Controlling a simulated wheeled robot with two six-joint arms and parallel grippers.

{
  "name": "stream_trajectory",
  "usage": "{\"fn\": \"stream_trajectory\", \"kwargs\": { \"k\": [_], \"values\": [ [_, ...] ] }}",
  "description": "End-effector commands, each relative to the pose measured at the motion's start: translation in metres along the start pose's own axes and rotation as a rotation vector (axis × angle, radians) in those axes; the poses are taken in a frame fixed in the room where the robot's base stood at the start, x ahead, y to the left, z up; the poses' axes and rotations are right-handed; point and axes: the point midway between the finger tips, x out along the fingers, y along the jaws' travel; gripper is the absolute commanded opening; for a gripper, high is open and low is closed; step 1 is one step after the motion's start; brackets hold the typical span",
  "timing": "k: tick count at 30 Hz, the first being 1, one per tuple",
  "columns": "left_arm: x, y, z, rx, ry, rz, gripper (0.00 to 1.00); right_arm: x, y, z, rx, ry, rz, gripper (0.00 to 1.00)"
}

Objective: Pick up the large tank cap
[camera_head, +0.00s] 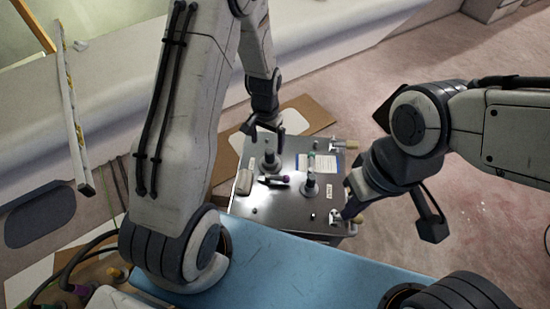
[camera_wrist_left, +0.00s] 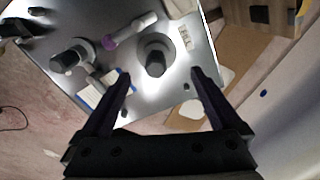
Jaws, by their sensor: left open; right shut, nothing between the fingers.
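Two dark capped fittings stand upright on a shiny metal tank top (camera_head: 255,208). The left one, which looks the wider and is probably the large tank cap (camera_head: 270,160), is a dark knob on a round grey base. It also shows in the left wrist view (camera_wrist_left: 155,58), ahead of and between the fingertips. The other cap (camera_head: 310,182) stands to its right. My left gripper (camera_head: 266,128) is open and empty, above and behind the left cap, not visibly touching it. My right gripper (camera_head: 349,210) is shut and empty at the tank's right edge.
A purple-ended tool (camera_head: 275,180) lies between the caps. A printed label (camera_head: 322,163) and small valves (camera_head: 338,216) are at the tank's right side. Brown cardboard (camera_head: 308,112) lies behind. A blue surface (camera_head: 290,265) is in front. Pinkish floor is open at right.

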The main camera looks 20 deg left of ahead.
Motion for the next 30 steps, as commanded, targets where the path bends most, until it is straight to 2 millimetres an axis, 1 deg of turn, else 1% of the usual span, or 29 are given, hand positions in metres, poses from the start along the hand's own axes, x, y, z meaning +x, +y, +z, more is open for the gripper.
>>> {"fn": "stream_trajectory", "kwargs": {
  "k": [1, 3, 10, 18, 22, 28, 29, 30],
  "values": [
    [0.010, 0.003, 0.000, 0.006, -0.004, 0.001, 0.97, 0.001, 0.000, 0.000, 0.000, 0.000, 0.000, 0.00],
    [0.020, 0.006, -0.001, 0.009, -0.004, 0.001, 0.97, 0.002, 0.000, 0.000, 0.000, 0.000, 0.000, 0.00],
    [0.037, 0.007, -0.003, 0.012, -0.001, 0.000, 0.97, 0.003, 0.000, 0.000, 0.000, 0.000, 0.000, 0.00],
    [0.076, 0.006, -0.002, 0.010, -0.003, 0.001, 0.97, 0.004, 0.000, 0.000, 0.000, 0.000, 0.000, 0.00],
    [0.083, 0.005, -0.002, 0.009, 0.000, 0.000, 0.97, 0.004, 0.000, 0.000, 0.000, 0.000, 0.000, 0.00],
    [0.083, 0.005, -0.002, 0.008, 0.000, 0.000, 0.97, 0.004, 0.000, 0.000, 0.000, 0.000, 0.000, 0.00],
    [0.083, 0.005, -0.002, 0.008, 0.000, 0.000, 0.86, 0.004, 0.000, 0.000, 0.000, 0.000, 0.000, 0.00],
    [0.083, 0.005, -0.002, 0.008, 0.000, 0.000, 0.70, 0.004, 0.000, 0.000, 0.000, 0.000, 0.000, 0.00]
  ]
}}
